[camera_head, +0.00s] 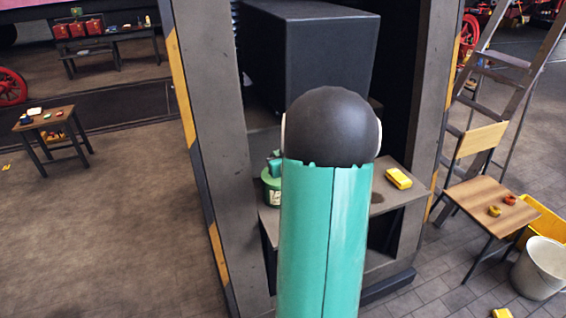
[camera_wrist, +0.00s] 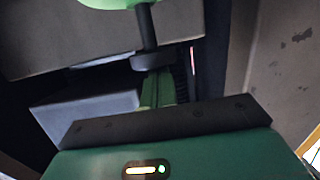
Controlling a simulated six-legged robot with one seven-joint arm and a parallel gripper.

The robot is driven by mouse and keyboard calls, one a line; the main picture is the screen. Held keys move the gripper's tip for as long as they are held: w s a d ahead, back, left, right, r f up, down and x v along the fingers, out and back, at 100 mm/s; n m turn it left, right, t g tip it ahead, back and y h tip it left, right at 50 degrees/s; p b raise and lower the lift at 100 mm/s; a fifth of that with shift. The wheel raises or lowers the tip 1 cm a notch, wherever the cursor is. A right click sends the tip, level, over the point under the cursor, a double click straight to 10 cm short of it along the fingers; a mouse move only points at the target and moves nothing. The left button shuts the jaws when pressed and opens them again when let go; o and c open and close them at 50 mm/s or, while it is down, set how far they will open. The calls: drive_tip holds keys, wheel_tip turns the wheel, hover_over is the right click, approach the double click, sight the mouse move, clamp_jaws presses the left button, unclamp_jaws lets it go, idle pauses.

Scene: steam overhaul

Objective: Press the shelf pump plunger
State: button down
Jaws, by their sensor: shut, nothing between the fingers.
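The shelf pump is a green container (camera_head: 271,189) at the left of the shelf in the head view, partly hidden by my arm. In the wrist view the picture seems inverted: the green container (camera_wrist: 112,3) is at the top edge, with a dark stem running down to the dark plunger head (camera_wrist: 153,62). My gripper (camera_wrist: 156,78) is shut and empty, its green fingers pointing at the plunger head. The fingertips are right at the head; I cannot tell whether they touch it. In the head view my arm hides most of the gripper.
A yellow block (camera_head: 398,178) lies on the right of the shelf (camera_head: 408,196). A large dark box (camera_head: 310,50) stands above and behind. A striped post (camera_head: 200,130) bounds the left side. A chair (camera_head: 490,200) and a bucket (camera_head: 540,268) stand to the right.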

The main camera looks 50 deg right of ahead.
drive_tip(key=shift+w+r, duration=0.1)
drive_tip(key=shift+r, duration=0.4)
drive_tip(key=v, duration=1)
